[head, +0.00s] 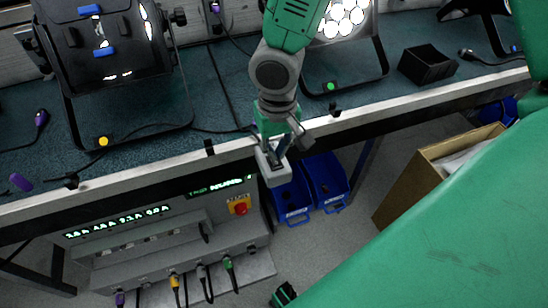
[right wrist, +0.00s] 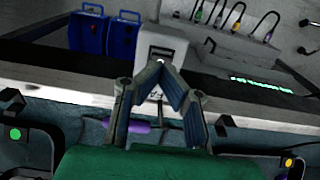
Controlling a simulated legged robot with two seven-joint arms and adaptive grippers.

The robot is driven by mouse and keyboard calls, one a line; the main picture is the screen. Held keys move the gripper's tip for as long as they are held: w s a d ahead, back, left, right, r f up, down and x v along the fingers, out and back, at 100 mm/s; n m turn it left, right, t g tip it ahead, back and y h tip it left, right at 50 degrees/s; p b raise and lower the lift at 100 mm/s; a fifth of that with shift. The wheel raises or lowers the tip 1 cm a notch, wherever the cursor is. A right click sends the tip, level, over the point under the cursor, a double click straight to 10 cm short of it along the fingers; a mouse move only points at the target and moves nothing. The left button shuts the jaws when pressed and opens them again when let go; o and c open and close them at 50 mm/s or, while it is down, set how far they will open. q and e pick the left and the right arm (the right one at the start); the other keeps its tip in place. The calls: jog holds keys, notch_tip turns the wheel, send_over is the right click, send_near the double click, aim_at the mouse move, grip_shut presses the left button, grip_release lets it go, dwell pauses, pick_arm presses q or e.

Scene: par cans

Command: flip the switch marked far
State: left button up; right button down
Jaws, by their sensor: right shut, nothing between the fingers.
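My right gripper (head: 276,155) reaches down over the front edge of the bench (head: 180,160) in the head view, its jaws shut and empty. Its fingertips (right wrist: 160,70) are at a pale grey box (right wrist: 162,42) fixed at the bench edge. The box also shows below the gripper in the head view (head: 277,177). A small white spot shows on it between the fingertips. My left gripper is not in view.
A par can (head: 105,50) stands on the bench at left, a lit one (head: 345,18) behind my arm. A black open box (head: 427,66) is at right. Below are a grey panel with a red button (head: 240,205), blue bins (head: 325,178) and a cardboard box (head: 432,178).

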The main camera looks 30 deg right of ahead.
aim_at(276, 163)
jog(key=shift+f+b, duration=0.7)
jog(key=shift+f, duration=0.5)
dwell(0.4)
jog(key=shift+r, duration=0.1)
notch_tip(276, 163, up, 7)
jog(key=p, duration=0.7)
jog(key=shift+p, duration=0.3)
